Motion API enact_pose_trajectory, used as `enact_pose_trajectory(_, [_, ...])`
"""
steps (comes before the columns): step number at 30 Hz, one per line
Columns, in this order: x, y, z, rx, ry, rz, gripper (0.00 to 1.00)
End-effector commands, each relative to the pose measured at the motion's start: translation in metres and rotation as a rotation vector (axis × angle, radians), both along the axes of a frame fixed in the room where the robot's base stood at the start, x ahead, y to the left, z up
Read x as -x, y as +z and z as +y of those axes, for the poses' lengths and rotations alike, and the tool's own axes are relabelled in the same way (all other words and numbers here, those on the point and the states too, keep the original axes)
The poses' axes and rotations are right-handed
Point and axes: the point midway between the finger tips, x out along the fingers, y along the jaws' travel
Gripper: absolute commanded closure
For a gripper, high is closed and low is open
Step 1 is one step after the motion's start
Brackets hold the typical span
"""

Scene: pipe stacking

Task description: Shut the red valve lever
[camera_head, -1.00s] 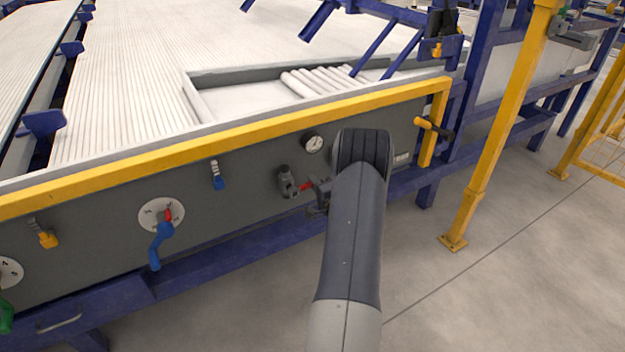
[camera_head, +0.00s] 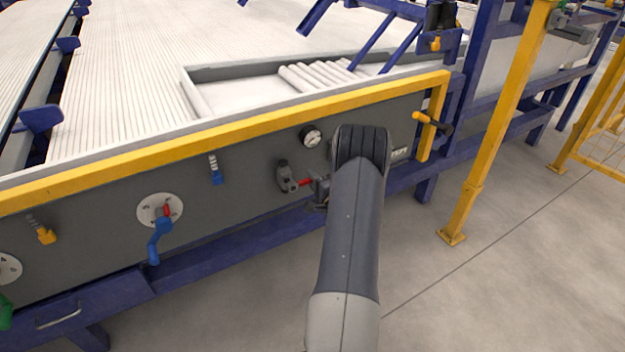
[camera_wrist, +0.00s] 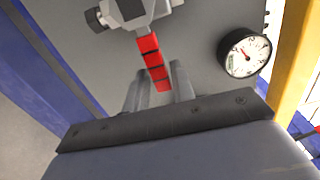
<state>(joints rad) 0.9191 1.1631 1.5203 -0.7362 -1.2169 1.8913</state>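The red valve lever (camera_head: 304,183) sticks out to the right from a grey valve body (camera_head: 285,176) on the dark panel. In the wrist view the red lever (camera_wrist: 153,62) hangs from the grey valve body (camera_wrist: 134,10), and its free end lies between the two fingertips. My gripper (camera_head: 314,188) is at the lever's free end, partly hidden by my arm. In the wrist view my gripper (camera_wrist: 158,84) has its fingers apart, one on each side of the lever, with a gap visible at least on the left side.
A round pressure gauge (camera_head: 311,136) sits on the panel above the valve. A yellow rail (camera_head: 230,133) runs along the panel's top edge. A blue crank (camera_head: 158,242) and a small blue lever (camera_head: 216,177) are to the left. A yellow post (camera_head: 490,130) stands at the right.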

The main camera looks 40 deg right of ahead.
Motion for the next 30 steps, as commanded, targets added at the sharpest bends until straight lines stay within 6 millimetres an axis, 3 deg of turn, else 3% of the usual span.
enact_pose_trajectory(4, [0.0,0.001,0.0,0.002,0.001,-0.001,0.65])
enact_pose_trajectory(14, [0.007,0.002,0.001,0.003,0.001,-0.001,0.65])
enact_pose_trajectory(24, [0.069,0.002,0.016,0.002,-0.002,0.001,0.65])
enact_pose_trajectory(30, [0.097,0.002,0.023,0.002,-0.002,0.0,0.65])
